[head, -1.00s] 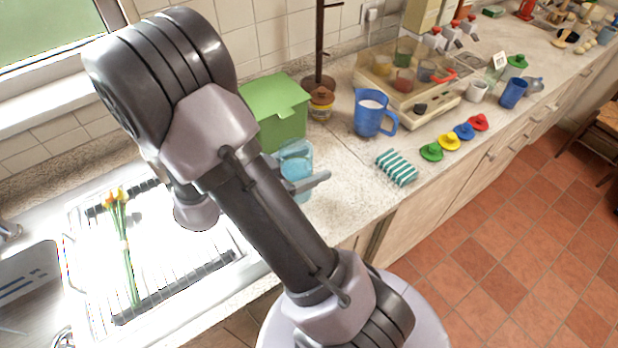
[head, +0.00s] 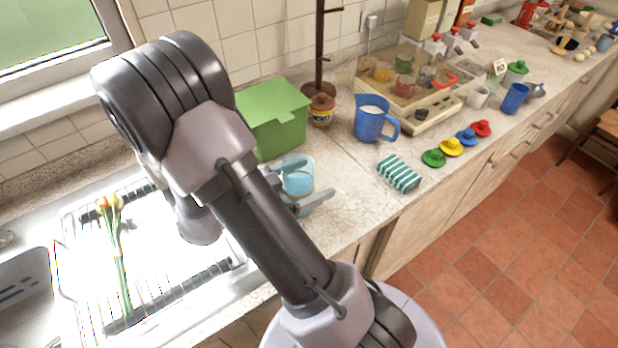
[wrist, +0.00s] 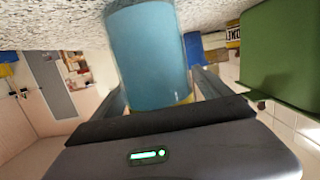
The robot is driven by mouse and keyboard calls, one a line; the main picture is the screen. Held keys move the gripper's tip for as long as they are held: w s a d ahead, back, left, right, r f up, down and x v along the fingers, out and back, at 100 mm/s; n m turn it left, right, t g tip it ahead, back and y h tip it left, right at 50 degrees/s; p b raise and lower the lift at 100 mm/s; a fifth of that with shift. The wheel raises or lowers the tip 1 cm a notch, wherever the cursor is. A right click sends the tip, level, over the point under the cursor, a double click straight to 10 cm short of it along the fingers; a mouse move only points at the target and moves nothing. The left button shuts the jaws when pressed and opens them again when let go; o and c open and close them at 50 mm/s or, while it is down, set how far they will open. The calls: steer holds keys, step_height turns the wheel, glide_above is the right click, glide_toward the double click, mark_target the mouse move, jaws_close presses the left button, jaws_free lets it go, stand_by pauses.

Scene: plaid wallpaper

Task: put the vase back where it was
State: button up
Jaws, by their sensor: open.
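The vase (head: 299,181) is a clear cylinder that looks light blue inside. It stands upright on the counter, just in front of the green box. In the wrist view the vase (wrist: 148,55) fills the space between my two fingers, with its far end against the speckled counter. My gripper (head: 315,180) is open, with one finger on each side of the vase. Whether either finger touches it I cannot tell. My arm hides part of the vase's near left side. Orange and yellow flowers (head: 115,235) with green stems lie on the drainer, left of my arm.
The green box (head: 272,122) stands close behind the vase. A jar (head: 321,110), a blue jug (head: 370,118) and a striped cloth (head: 398,173) are to the right. The white drainer (head: 165,265) is at left. Bare counter (head: 345,185) lies right of the vase.

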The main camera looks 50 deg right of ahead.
steer(key=shift+r, duration=0.2)
steer(key=p+v, duration=0.5)
steer(key=v, duration=0.6)
steer(key=w+a+r+t+y, duration=0.1)
steer(key=w+r+t+y, duration=0.1)
steer(key=w+t+y, duration=0.3)
steer(key=w+a+r+t, duration=0.1)
steer(key=w+r+t, duration=0.15)
steer(key=w, duration=0.55)
steer(key=w+a+r+n+t+y, duration=0.3)
steer(key=a+r+n+t+y, duration=0.6)
steer(key=a+r, duration=0.35)
steer(key=s+a+r+n+g+y, duration=0.1)
steer(key=s+a+n+g+y, duration=0.15)
steer(key=s, duration=0.45)
steer(key=s+a+r+n+g+y, duration=0.2)
steer(key=s+n, duration=0.1)
steer(key=s, duration=0.3)
steer(key=s+d+f+n+g+b, duration=0.1)
steer(key=s+f, duration=0.2)
steer(key=s, duration=0.2)
steer(key=s+d+f+n+g+h+b, duration=0.1)
steer(key=s+d+f, duration=0.1)
steer(key=s, duration=0.3)
steer(key=shift+s+f+b, duration=0.2)
steer(key=shift+f+b, duration=0.1)
steer(key=shift+f, duration=0.1)
